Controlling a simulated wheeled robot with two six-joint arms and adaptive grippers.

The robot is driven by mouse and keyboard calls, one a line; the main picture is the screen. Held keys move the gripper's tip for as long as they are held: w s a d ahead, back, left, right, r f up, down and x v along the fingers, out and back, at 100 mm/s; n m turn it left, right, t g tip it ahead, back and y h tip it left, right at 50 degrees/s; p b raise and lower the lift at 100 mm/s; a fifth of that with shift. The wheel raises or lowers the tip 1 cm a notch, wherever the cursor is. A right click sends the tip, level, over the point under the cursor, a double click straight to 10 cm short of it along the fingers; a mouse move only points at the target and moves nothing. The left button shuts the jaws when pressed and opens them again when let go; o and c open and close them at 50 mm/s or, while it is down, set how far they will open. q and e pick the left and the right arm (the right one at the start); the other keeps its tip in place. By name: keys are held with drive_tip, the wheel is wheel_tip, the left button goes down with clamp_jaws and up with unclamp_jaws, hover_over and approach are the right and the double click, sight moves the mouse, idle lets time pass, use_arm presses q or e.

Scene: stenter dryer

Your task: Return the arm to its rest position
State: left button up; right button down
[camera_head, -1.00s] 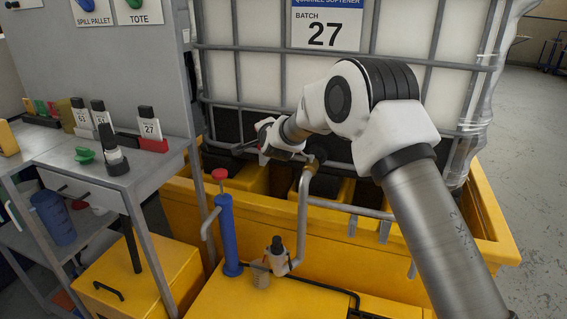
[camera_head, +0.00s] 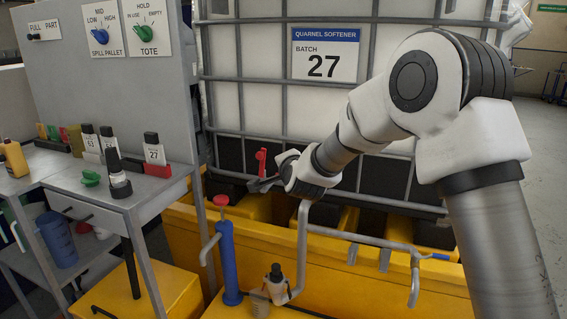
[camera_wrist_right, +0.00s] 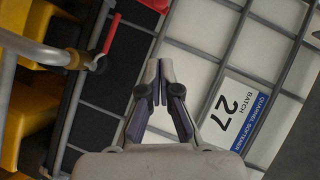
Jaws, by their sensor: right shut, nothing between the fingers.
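My right arm comes in from the right in the head view. Its gripper (camera_head: 264,184) is in front of the lower part of the caged white tote (camera_head: 290,95), near the red valve handle (camera_head: 261,160). In the wrist view the right gripper (camera_wrist_right: 160,65) has its fingers together and empty. The red handle (camera_wrist_right: 111,33) stands to the left of the fingers, apart from them. The batch 27 label (camera_wrist_right: 232,108) is to their right. My left gripper is not in view.
The yellow spill pallet (camera_head: 330,270) is under the tote, with a bent grey pipe (camera_head: 302,245) and a blue hand pump (camera_head: 229,265) in front. A grey bench (camera_head: 145,195) with sample bottles stands left. A panel with blue and green knobs (camera_head: 145,34) is behind it.

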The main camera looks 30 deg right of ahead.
drive_tip(key=shift+w+f, duration=0.15)
drive_tip(key=shift+w, duration=0.1)
